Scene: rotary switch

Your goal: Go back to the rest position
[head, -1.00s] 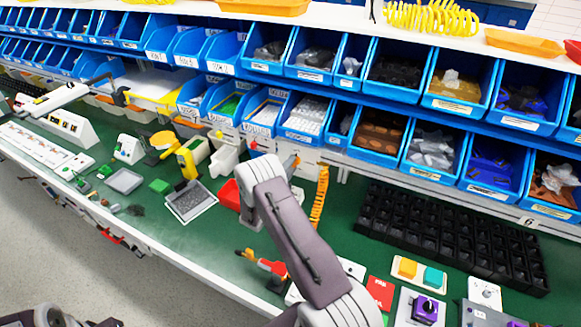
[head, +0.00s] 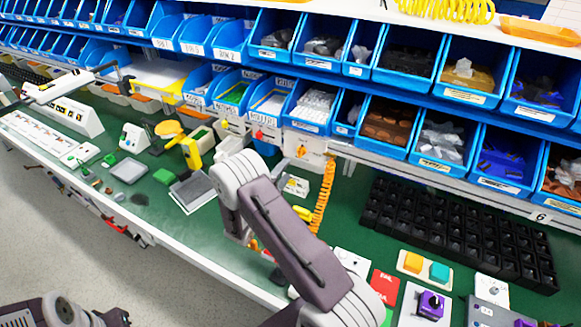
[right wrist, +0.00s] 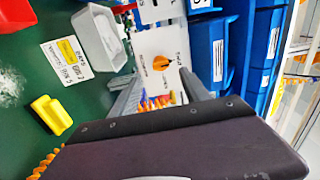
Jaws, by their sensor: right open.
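A rotary switch with an orange knob (head: 302,150) is on a white panel (head: 318,146) below the blue bins. The knob also shows in the right wrist view (right wrist: 161,62), on the white panel between my fingers. My right gripper (right wrist: 162,76) is open and empty, with a gap between it and the knob. My left gripper is not in view; only part of my left arm shows at the bottom left.
Blue bins (head: 440,148) line the shelves behind the green bench. A black tray (head: 455,230) lies at the right, near a purple knob (head: 431,304). An orange coiled hose (head: 323,195) hangs beside my right arm. A yellow tool (head: 191,153) stands to the left.

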